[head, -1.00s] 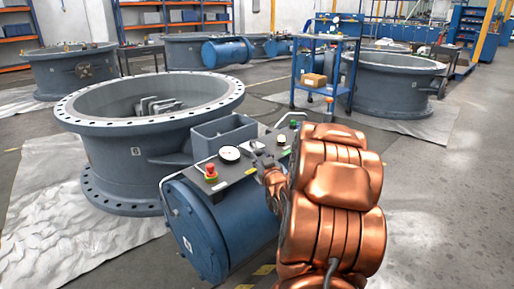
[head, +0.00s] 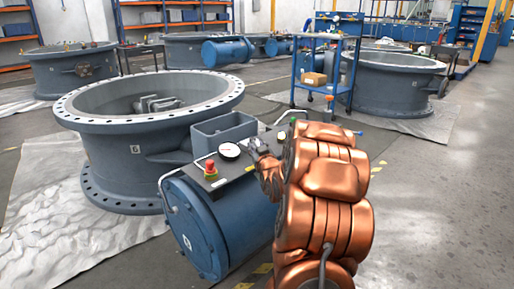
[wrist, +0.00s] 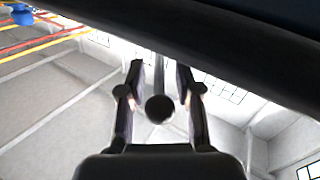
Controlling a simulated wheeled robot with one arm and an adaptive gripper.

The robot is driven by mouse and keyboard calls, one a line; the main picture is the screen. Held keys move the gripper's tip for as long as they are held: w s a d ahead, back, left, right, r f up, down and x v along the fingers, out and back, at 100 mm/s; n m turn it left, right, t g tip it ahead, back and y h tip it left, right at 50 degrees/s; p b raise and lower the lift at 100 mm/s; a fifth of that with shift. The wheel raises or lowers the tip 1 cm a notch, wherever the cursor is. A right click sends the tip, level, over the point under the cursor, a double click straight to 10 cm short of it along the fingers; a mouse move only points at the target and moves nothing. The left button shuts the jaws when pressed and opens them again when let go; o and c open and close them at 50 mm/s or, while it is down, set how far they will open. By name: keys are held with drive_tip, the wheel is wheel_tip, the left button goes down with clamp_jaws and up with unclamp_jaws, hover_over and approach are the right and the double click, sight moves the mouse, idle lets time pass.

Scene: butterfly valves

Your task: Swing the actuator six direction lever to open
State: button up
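The blue cylindrical actuator (head: 215,225) lies beside a large grey valve body (head: 125,165). Its dark top panel (head: 222,182) carries a gauge (head: 229,151) and a red button (head: 210,168). My gripper (head: 252,145) is over the panel, just right of the gauge; it and my copper arm hide the panel's right part. In the wrist view my gripper (wrist: 160,72) has its two fingers apart. A dark round knob (wrist: 159,108) with a thin rod, apparently the direction lever, shows between them with gaps on both sides. Contact is not visible. The lever cannot be made out in the head view.
A grey box (head: 223,133) stands behind the panel, and a bent handle (head: 168,185) is at its left end. A blue cart (head: 326,70) and another valve body (head: 395,85) stand behind. The floor at right (head: 450,210) is clear.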

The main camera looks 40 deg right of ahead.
clamp_jaws()
idle(0.3)
